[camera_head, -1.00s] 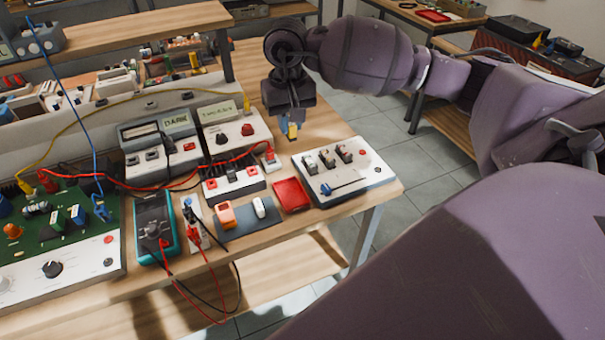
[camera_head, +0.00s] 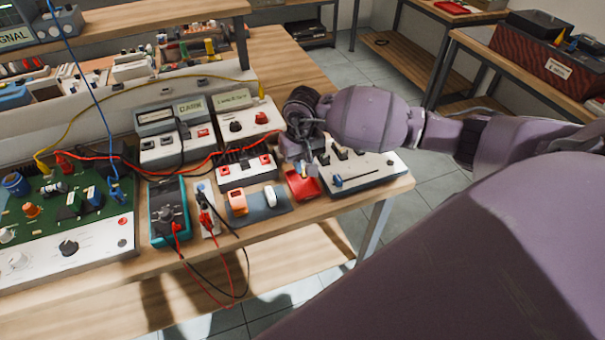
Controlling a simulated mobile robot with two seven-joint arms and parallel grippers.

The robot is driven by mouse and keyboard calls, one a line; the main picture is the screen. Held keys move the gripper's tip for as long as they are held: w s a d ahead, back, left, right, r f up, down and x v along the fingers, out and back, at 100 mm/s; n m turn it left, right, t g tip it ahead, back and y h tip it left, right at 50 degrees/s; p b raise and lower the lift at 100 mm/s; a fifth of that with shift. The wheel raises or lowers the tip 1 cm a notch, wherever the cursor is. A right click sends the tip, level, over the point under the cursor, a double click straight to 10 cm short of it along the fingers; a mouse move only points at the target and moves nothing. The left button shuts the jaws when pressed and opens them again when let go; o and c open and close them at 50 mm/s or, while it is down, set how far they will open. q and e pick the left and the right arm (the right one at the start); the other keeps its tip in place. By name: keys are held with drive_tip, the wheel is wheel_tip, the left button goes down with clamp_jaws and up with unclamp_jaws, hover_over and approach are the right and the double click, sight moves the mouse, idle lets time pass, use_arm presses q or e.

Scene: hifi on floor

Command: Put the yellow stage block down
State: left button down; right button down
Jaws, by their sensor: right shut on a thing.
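My right gripper (camera_head: 304,168) comes in from the right, low over the small red tray (camera_head: 306,188) near the bench's front edge. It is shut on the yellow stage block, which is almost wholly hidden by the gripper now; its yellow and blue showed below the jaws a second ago. I cannot tell whether the block touches the tray. My left gripper is not in view.
A white box with switches and a slider (camera_head: 378,178) stands close right of the tray. Left of it lies a grey mat (camera_head: 254,216) with an orange block (camera_head: 238,202) and a white block (camera_head: 270,196). A teal meter (camera_head: 172,232) and loose cables lie further left.

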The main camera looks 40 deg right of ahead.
drive_tip(key=shift+f, duration=2.2)
drive_tip(key=shift+f, duration=0.15)
drive_tip(key=c, duration=1.1)
unclamp_jaws()
